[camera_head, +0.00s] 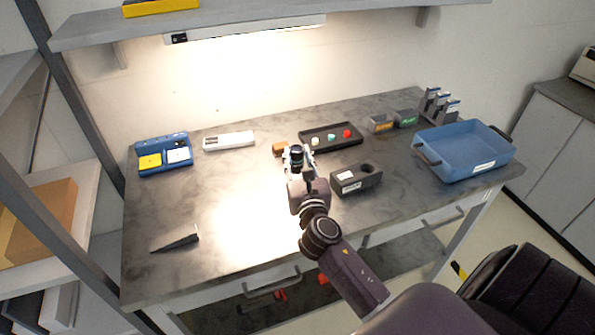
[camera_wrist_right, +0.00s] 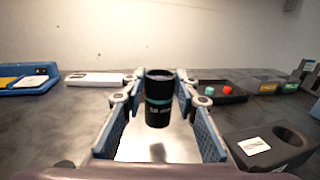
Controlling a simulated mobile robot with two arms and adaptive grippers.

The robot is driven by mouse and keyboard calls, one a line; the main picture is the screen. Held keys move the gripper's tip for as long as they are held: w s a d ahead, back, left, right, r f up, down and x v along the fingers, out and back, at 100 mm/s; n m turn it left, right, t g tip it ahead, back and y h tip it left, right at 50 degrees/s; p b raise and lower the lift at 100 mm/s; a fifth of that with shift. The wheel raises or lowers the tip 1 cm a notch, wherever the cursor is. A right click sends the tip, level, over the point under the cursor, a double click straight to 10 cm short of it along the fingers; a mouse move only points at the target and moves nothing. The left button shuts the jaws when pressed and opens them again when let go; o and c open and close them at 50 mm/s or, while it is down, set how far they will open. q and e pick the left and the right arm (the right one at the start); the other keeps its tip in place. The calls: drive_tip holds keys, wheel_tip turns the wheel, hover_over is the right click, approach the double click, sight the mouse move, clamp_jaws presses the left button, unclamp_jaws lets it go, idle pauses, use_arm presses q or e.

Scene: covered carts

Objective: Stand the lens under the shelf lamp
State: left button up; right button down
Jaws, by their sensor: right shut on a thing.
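The lens (camera_wrist_right: 158,98) is a black cylinder with a teal band and small white lettering. It stands upright between the fingers of my right gripper (camera_wrist_right: 156,88) in the right wrist view. In the head view, the lens (camera_head: 296,160) shows small and dark at the tip of my right gripper (camera_head: 297,153), near the middle of the table. A dark reflection shows below the lens on the bright tabletop; I cannot tell for sure how high the lens is. The lit shelf lamp (camera_head: 250,29) is fixed under the wall shelf, behind and left of the gripper. My left gripper is not in view.
A dark block with a round hole (camera_head: 345,183) is close right of my gripper. Behind are a tray with coloured pieces (camera_head: 320,146), a brown block (camera_head: 279,149) and a white box (camera_head: 229,140). A blue bin (camera_head: 460,168) stands right. The left front table is mostly clear, except a dark wedge (camera_head: 178,242).

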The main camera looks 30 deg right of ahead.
sight(297, 167)
drive_tip(key=shift+f+b, duration=0.8)
drive_tip(key=shift+f, duration=1.35)
drive_tip(key=shift+f, duration=0.1)
drive_tip(key=c, duration=1.5)
unclamp_jaws()
drive_tip(key=shift+f, duration=0.1)
drive_tip(key=shift+r, duration=0.3)
drive_tip(key=b+v, duration=0.2)
drive_tip(key=v, duration=0.8)
drive_tip(key=shift+s+a+f, duration=0.15)
drive_tip(key=shift+s, duration=0.15)
drive_tip(key=shift+v, duration=0.75)
